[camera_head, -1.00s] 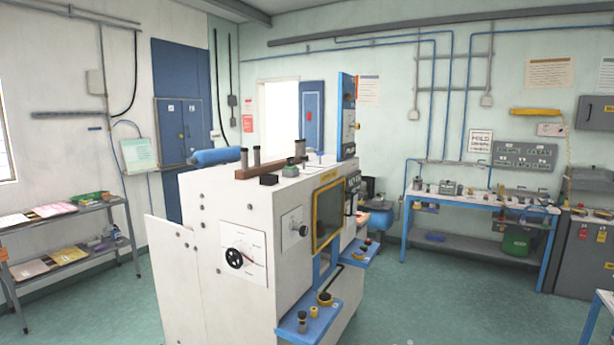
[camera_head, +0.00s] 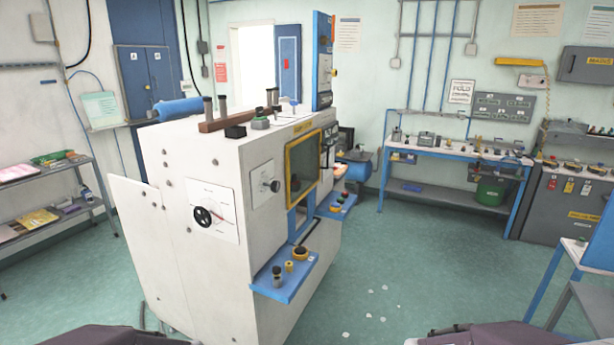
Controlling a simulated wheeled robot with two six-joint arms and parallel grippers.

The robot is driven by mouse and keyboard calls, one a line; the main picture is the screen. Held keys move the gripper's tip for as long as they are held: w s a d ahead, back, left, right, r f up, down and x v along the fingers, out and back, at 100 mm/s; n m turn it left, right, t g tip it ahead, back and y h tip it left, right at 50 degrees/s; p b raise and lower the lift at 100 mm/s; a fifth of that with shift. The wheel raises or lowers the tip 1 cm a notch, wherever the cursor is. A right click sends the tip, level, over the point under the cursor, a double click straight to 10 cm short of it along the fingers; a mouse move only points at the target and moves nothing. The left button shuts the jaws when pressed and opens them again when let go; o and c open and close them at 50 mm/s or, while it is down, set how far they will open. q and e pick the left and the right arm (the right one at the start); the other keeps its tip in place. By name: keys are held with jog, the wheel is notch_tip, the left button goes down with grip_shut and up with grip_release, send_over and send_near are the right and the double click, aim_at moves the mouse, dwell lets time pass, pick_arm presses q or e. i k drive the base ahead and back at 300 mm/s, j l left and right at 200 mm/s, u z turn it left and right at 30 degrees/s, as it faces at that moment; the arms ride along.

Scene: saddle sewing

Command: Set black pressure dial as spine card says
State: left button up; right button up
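The black pressure dial (camera_head: 204,216) is a round black handwheel on a white scale plate (camera_head: 222,205) on the left face of the white machine (camera_head: 175,255). A thin red pointer shows at the dial, but the scale markings are too small to read. A smaller dark knob (camera_head: 272,186) sits on a grey plate to its right. A white card (camera_head: 460,92) with large print hangs on the back wall; I cannot tell whether it is the spine card. Neither of my grippers shows; only dark parts, probably mine, show at the bottom edge.
A blue shelf (camera_head: 290,283) with small knobs juts from the machine's front. A shelf rack (camera_head: 60,195) stands at the left and a blue-framed workbench (camera_head: 452,160) at the back. Another blue-framed table (camera_head: 590,256) is at the right.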

aim_at(274, 107)
jog(key=i+l+z, duration=0.4)
jog(key=i, duration=0.75)
jog(key=i+l+z, duration=0.1)
jog(key=i+z, duration=0.25)
jog(key=i, duration=0.8)
jog(key=i+l+u, duration=0.15)
jog(key=i+u, duration=0.35)
jog(key=i+l+u, duration=0.45)
jog(key=i, duration=0.15)
jog(key=i+l+u, duration=0.7)
jog(key=l+u, duration=0.15)
jog(key=i+l+u, duration=0.15)
jog(key=l+u, duration=0.2)
jog(key=i+l+u, duration=0.1)
jog(key=l+u, duration=0.65)
jog(key=l, duration=0.15)
jog(key=j+u, duration=0.2)
jog(key=j, duration=0.25)
jog(key=i+j+u, duration=0.2)
jog(key=j, duration=0.25)
jog(key=j+u, duration=0.2)
jog(key=j, duration=0.25)
jog(key=i+j+u, duration=0.2)
jog(key=j, duration=0.2)
